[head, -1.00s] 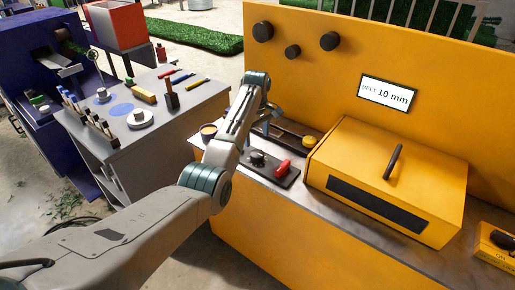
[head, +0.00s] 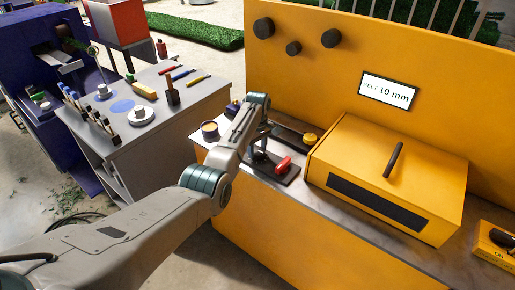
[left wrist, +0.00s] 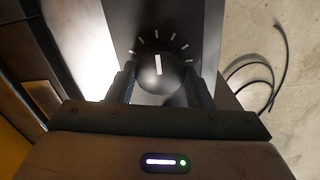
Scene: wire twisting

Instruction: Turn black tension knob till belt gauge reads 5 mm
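The black knob (left wrist: 160,72) has a white pointer line and sits on a dark plate with white tick marks in the left wrist view. Its pointer stands about upright in that picture. The fingers of my left gripper (left wrist: 161,86) are on either side of the knob, apart, and I see no clear squeeze on it. In the head view my left gripper (head: 257,158) is down at the dark plate beside a red handle (head: 283,164) and hides the knob. My right gripper is not in view.
A yellow box with a black handle (head: 394,160) stands right of the plate on the grey counter. Three black knobs (head: 293,48) are on the yellow back wall. A round yellow-topped cup (head: 210,130) is left of my gripper. A grey tool bench (head: 190,118) stands at left.

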